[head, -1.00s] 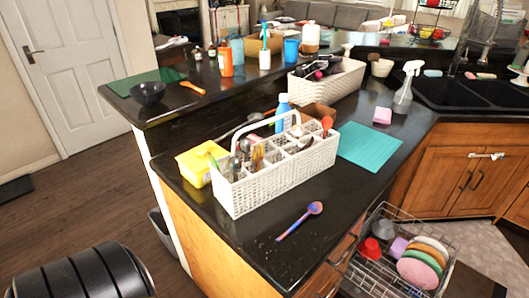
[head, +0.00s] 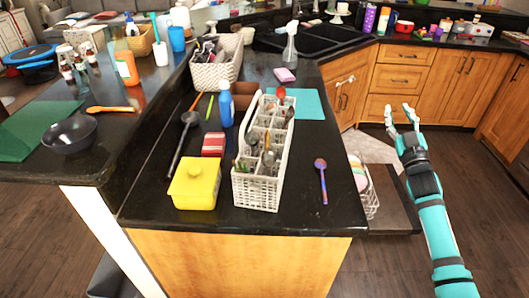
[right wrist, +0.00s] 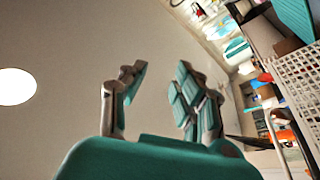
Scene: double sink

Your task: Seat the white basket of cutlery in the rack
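The white basket of cutlery (head: 258,190) stands upright on the black counter in the head view, its arched handle up and several spoons and other utensils in its compartments. Its lattice side also shows at the right of the right wrist view (right wrist: 291,82). The wire rack (head: 370,198) with plates in it is low beside the counter, mostly hidden by the counter edge. My right gripper (head: 402,110) is open and empty, raised to the right of the basket and apart from it. In the right wrist view its fingers (right wrist: 155,88) are spread with nothing between them. My left gripper is not in view.
A yellow container (head: 194,186), a red-striped block (head: 213,144) and a blue bottle (head: 226,104) stand left of the basket. A purple spoon (head: 322,182) lies to its right. A teal mat (head: 308,104) lies behind. Floor is clear on the right.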

